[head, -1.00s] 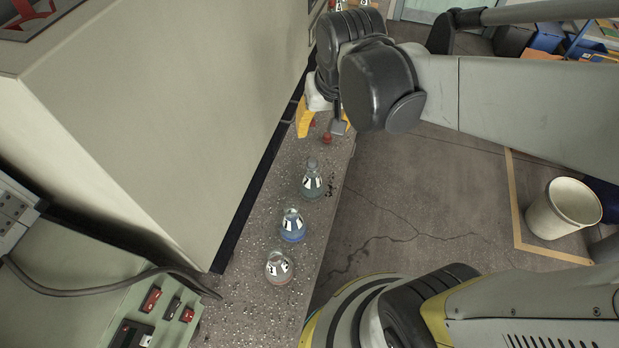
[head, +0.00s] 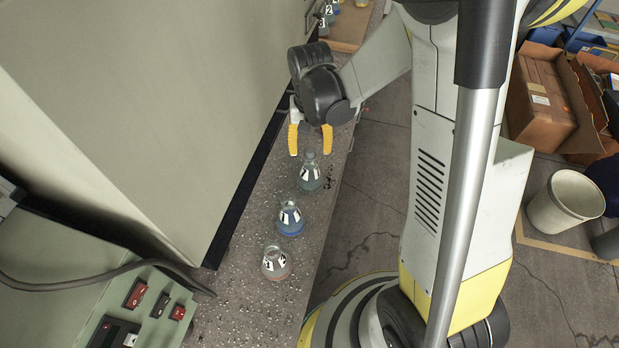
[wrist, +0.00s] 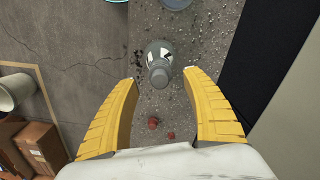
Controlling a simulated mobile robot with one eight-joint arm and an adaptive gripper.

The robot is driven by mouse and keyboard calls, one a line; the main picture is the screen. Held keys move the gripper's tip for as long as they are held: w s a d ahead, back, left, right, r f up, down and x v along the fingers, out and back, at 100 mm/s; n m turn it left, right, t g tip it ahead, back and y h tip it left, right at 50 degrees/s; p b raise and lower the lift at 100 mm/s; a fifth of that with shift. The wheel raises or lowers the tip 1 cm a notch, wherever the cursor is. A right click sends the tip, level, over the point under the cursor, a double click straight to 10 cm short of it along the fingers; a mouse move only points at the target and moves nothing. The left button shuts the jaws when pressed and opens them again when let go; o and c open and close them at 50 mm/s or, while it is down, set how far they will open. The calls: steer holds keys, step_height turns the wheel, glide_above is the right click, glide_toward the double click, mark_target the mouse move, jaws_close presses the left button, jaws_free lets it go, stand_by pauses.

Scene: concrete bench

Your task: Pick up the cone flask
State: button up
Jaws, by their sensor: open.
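Three small conical flasks stand upright in a row on the speckled concrete bench (head: 235,310). The farthest, a grey-green stoppered flask (head: 310,176), is nearest my gripper. A blue flask (head: 290,220) stands in the middle, and a clear flask with a pinkish bottom (head: 276,264) is closest to the camera. My gripper (head: 310,154) is open, its yellow fingers spread just behind the grey-green flask's neck. In the wrist view that flask (wrist: 159,62) stands upright beyond and between the fingertips (wrist: 161,87), with nothing held.
A large beige cabinet (head: 150,110) borders the bench on the left. Two small red objects (wrist: 153,123) lie on the bench beneath my gripper. More labelled bottles (head: 325,18) stand at the far end. A white bin (head: 566,203) and cardboard boxes (head: 545,105) are on the floor at right.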

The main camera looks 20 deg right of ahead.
mark_target(310, 159)
step_height(310, 159, down, 5)
steer(key=b, duration=0.3)
steer(key=shift+s+f, duration=0.1)
jaws_close()
steer(key=shift+r, duration=0.2)
